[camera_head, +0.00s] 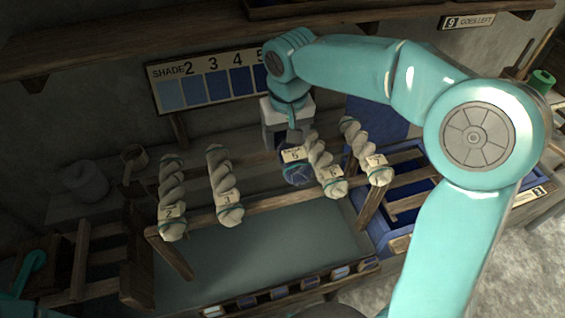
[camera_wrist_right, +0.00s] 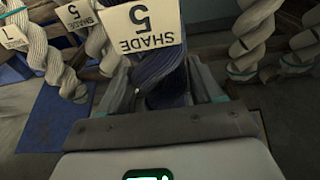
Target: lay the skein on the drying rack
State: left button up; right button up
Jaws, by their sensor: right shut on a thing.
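My right gripper (camera_head: 290,130) is shut on a dark blue skein (camera_head: 296,174) with a pale tag marked 5. The tag reads SHADE 5, upside down, in the wrist view, where the blue skein (camera_wrist_right: 160,82) stands between the jaws. The drying rack (camera_head: 275,199) is a wooden frame carrying several pale twisted skeins, including skein 2 (camera_head: 172,190) and skein 3 (camera_head: 222,180). The blue skein is at the gap right of skein 3, close beside another pale skein (camera_head: 322,160). I cannot tell whether it touches the rack. My left gripper is not visible.
A shade chart (camera_head: 208,85) hangs on the wall behind the rack, partly hidden by my right arm. A blue-lined crate (camera_head: 408,218) stands right of the rack. A wooden shelf (camera_head: 180,42) runs above.

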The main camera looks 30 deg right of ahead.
jog(key=f, duration=0.4)
jog(key=shift+s+d, duration=0.1)
jog(key=shift+d, duration=0.1)
notch_tip(320, 180, down, 5)
jog(key=shift+a, duration=0.15)
jog(key=shift+f, duration=0.1)
jog(key=o, duration=1.3)
jog(key=shift+f, duration=0.1)
jog(key=shift+c, duration=0.2)
